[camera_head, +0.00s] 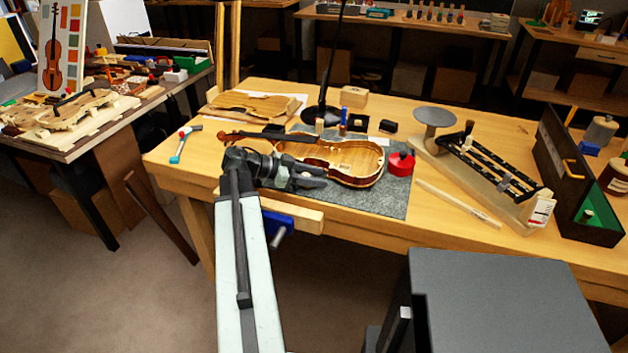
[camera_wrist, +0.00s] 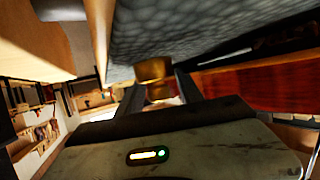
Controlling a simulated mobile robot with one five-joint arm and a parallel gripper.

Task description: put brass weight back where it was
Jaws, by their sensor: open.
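The brass weight (camera_wrist: 152,70) shows in the wrist view as a small gold-coloured piece beside the grey mat (camera_wrist: 190,35). It lies between the two fingers of my gripper (camera_wrist: 158,92), close to their tips. The fingers are apart, and I cannot tell whether either touches it. In the head view my gripper (camera_head: 312,176) is low over the grey mat (camera_head: 393,200), in front of the open violin body (camera_head: 362,178). I cannot make out the brass weight in the head view; my gripper may hide it.
The violin's red-brown side (camera_wrist: 265,85) is close to the right finger. A red round item (camera_head: 400,164) sits at the violin's right end. A black lamp stand (camera_head: 322,112) is behind. A wooden block with a blue clamp (camera_head: 290,216) is at the bench's front edge.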

